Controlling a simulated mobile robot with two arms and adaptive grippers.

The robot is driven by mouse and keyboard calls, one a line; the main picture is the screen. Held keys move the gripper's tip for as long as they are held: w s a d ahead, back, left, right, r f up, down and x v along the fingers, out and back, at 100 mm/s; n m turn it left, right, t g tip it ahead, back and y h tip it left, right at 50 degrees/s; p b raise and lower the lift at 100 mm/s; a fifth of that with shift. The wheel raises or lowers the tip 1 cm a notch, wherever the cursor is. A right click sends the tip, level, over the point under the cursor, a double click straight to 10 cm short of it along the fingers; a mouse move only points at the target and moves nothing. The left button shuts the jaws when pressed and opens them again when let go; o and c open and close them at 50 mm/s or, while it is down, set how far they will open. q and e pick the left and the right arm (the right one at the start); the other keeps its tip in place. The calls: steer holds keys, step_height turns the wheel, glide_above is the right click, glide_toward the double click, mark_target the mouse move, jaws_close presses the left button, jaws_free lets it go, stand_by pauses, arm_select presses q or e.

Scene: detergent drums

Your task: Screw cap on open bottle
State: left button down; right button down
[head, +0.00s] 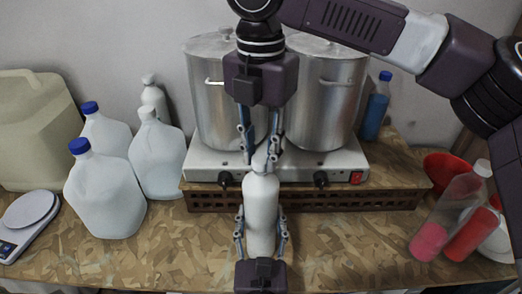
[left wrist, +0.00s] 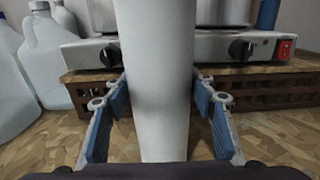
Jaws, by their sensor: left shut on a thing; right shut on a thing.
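A white bottle (head: 262,210) stands upright at the front middle, and it fills the centre of the left wrist view (left wrist: 155,80). My left gripper (head: 261,222) comes in from the front edge and is shut on the bottle, with one finger on each side. My right gripper (head: 261,158) points down from above, its fingers shut around the small pale cap (head: 261,163) at the bottle's top. The cap lies in line with the bottle's neck. The fingers partly hide the neck, so I cannot tell whether the cap's thread is engaged.
A hotplate (head: 345,163) with two steel pots (head: 327,95) stands close behind on a wooden stand (head: 395,190). White jugs (head: 105,195) and a scale (head: 30,210) are at left. Bottles with red contents (head: 470,235) and a red bowl (head: 445,170) are at right.

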steer(key=m, duration=2)
steer(key=c, duration=1.6)
jaws_free()
step_height(320, 180, up, 12)
steer(key=shift+f, duration=0.1)
